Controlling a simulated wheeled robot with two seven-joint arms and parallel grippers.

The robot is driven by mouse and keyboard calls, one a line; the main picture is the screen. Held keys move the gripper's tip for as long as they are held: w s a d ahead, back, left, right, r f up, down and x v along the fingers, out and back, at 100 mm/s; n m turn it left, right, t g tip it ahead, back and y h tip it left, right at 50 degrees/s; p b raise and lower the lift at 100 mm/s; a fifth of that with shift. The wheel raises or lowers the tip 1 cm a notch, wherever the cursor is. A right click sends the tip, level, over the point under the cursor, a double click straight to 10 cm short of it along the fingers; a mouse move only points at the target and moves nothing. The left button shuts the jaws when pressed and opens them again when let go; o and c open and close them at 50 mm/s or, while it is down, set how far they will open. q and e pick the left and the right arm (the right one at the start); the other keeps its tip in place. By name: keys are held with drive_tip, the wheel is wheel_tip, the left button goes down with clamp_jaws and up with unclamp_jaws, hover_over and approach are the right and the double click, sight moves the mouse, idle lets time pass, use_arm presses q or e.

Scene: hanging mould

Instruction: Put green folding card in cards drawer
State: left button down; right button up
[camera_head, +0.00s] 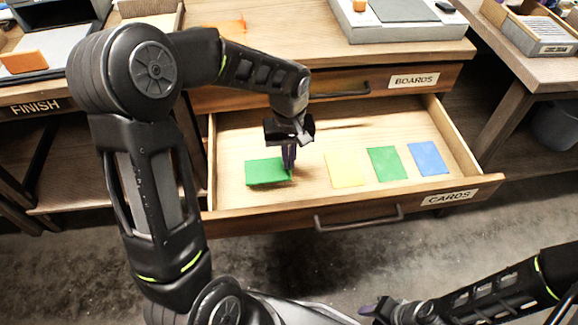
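The cards drawer (230,215), labelled CARDS, is pulled open below the BOARDS drawer. A green folding card (265,172) is inside its left part, low over or on the drawer floor; I cannot tell if it touches. My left gripper (289,160) reaches down into the drawer. Its fingers are close together at the card's right edge and appear shut on it. Another green card (386,164) lies flat in the drawer between a yellow card (344,169) and a blue card (428,158). My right gripper (375,309) is low in front of the drawer, its fingers unclear.
The closed BOARDS drawer (375,82) is just above the cards drawer. A FINISH table (70,92) stands at the left and another table (530,70) at the right. The drawer floor has free room behind the cards.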

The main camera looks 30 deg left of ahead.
use_arm(q)
wheel_tip(320, 180, down, 3)
drive_tip(key=shift+f, duration=0.15)
drive_tip(key=shift+f+b, duration=0.15)
drive_tip(key=shift+b, duration=0.2)
drive_tip(key=c, duration=1.6)
unclamp_jaws()
drive_tip(key=shift+c, duration=0.2)
drive_tip(key=shift+r, duration=0.3)
wheel_tip(320, 180, up, 12)
drive_tip(key=p, duration=0.2)
drive_tip(key=shift+p, duration=0.4)
drive_tip(key=shift+f, duration=0.15)
